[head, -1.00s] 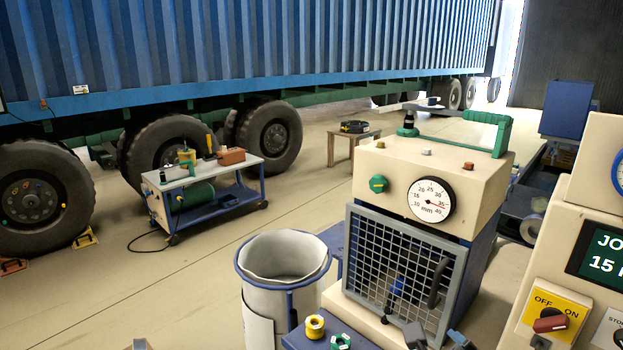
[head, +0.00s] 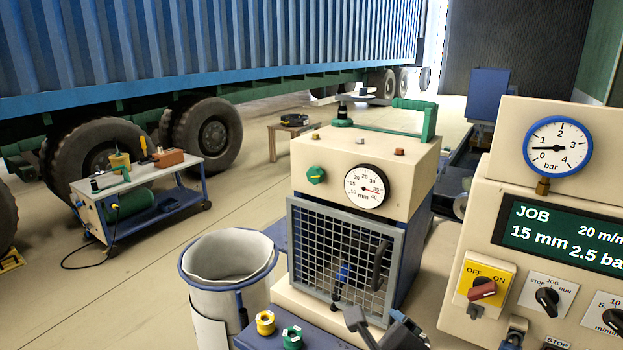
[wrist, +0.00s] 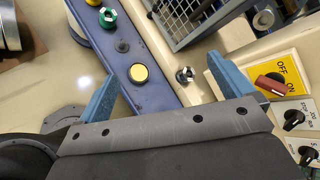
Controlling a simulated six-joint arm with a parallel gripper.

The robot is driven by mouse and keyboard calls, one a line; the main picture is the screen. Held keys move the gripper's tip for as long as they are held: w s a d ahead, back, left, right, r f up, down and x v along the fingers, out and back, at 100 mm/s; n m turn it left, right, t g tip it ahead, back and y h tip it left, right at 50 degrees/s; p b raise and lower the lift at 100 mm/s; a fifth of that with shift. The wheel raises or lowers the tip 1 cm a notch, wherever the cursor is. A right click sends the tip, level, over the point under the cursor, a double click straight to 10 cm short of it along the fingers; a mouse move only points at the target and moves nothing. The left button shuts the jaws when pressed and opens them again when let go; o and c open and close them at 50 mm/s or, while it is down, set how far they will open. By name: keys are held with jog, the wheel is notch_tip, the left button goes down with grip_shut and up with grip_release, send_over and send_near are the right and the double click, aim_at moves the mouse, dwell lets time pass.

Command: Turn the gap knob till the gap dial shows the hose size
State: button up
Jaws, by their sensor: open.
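The gap dial (head: 366,187) is a white round gauge marked in mm on the front of the cream machine's top box. Its needle points to the lower right, near 35. The green gap knob (head: 316,175) sits left of the dial. The dark screen (head: 565,236) reads JOB, 15 mm, 2.5 bar. My gripper (wrist: 165,70) is open, with blue fingers apart and nothing between them, over the blue ledge in the wrist view. In the head view it is only partly seen at the bottom edge, below and well away from the gap knob.
A mesh guard (head: 340,262) covers the machine's front below the dial. A green handle (head: 428,120) rises from its top. A lined bin (head: 228,265) stands left. Yellow (head: 265,322) and green (head: 292,337) knobs stick up from the blue ledge. A switch panel (head: 485,290) is at right.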

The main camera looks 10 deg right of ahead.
jog(key=shift+w, duration=0.1)
jog(key=c, duration=0.3)
jog(key=shift+w+d+r+n, duration=0.1)
jog(key=shift+w+d+n, duration=0.15)
jog(key=shift+n, duration=0.05)
jog(key=c, duration=0.4)
jog(key=w+d+r+n+h, duration=0.1)
jog(key=w+d+r+n, duration=0.15)
jog(key=w, duration=0.25)
jog(key=w+d+r+n+h, duration=0.1)
jog(key=w+n+h, duration=0.1)
jog(key=w+n, duration=0.25)
jog(key=n+t+h, duration=0.2)
jog(key=n+h, duration=0.3)
jog(key=n, duration=0.4)
send_near(312, 177)
jog(key=s+d+f, duration=0.1)
jog(key=s+f, duration=0.3)
jog(key=f, duration=0.1)
jog(key=a+r+n+h, duration=0.3)
jog(key=a+r, duration=0.1)
jog(key=a, duration=0.4)
jog(key=x, duration=1.7)
jog(key=shift+s+d+f, duration=0.35)
jog(key=shift+f, duration=0.05)
jog(key=c, duration=1)
